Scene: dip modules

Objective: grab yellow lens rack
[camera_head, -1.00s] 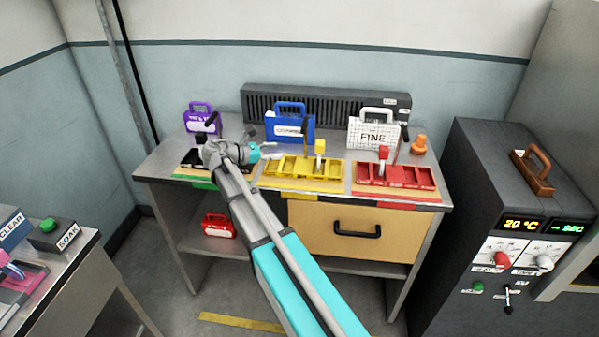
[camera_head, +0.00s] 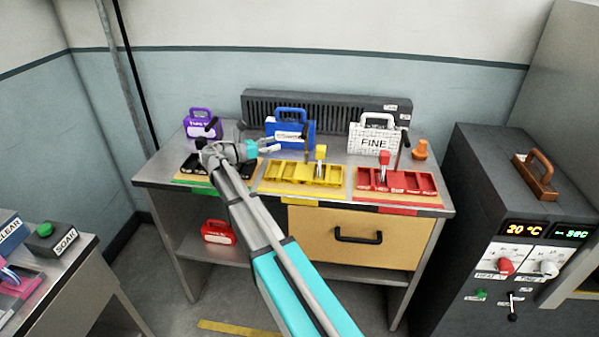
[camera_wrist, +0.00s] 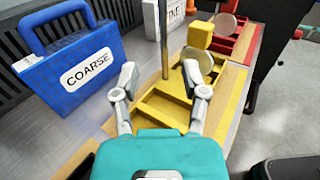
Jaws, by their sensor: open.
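The yellow lens rack (camera_head: 283,178) lies on the bench between a black rack on the left and a red rack on the right. In the wrist view the rack (camera_wrist: 160,108) lies beyond and below my gripper (camera_wrist: 160,74), and the yellow block (camera_wrist: 201,34) is past the right fingertip. My gripper (camera_head: 287,143) is open and empty, above the bench near the rack's left end. Its right finger hides part of the rack.
A blue COARSE case (camera_wrist: 75,80) stands close to the left finger. A white FINE case (camera_head: 372,138), a red rack (camera_head: 408,184) and an orange knob-like object (camera_head: 420,150) are to the right.

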